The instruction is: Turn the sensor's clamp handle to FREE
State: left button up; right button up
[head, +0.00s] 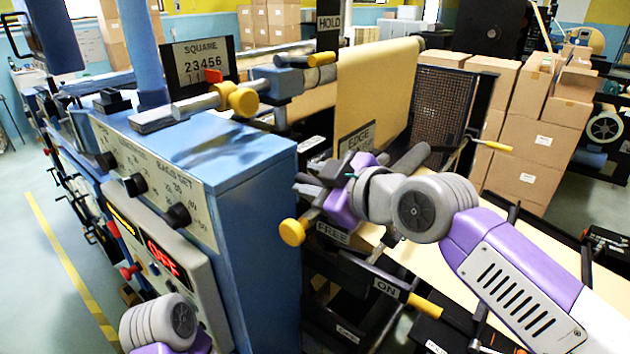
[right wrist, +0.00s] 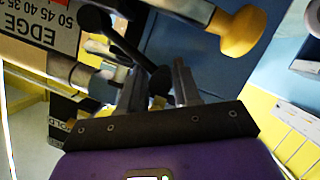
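The edge sensor's scale plate, marked EDGE (head: 357,138), stands beside the hanging kraft web in the head view. It also shows at the upper left of the right wrist view (right wrist: 40,32). My right gripper (head: 308,188) is at the sensor's rail, above the FREE label (head: 332,234). In the right wrist view its two fingers (right wrist: 158,85) stand apart. A black lever (right wrist: 122,42), which looks like the clamp handle, runs down toward the gap between them; I cannot tell if they touch it. My left gripper is out of view.
A yellow knob (head: 292,232) is just below my right gripper. The blue machine cabinet (head: 255,165) stands close on the left. An ON label (head: 386,288) and a yellow-ended handle (head: 425,305) lie lower right. Cardboard boxes (head: 540,140) stand behind.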

jog(key=shift+o, duration=1.3)
jog(key=shift+f+g, duration=0.3)
jog(key=shift+f, duration=0.3)
jog(key=shift+s+d+r, duration=0.1)
jog(key=shift+d, duration=0.05)
jog(key=b+v, duration=0.1)
jog(key=v, duration=0.6)
jog(key=shift+r, duration=0.2)
jog(key=shift+s, duration=0.2)
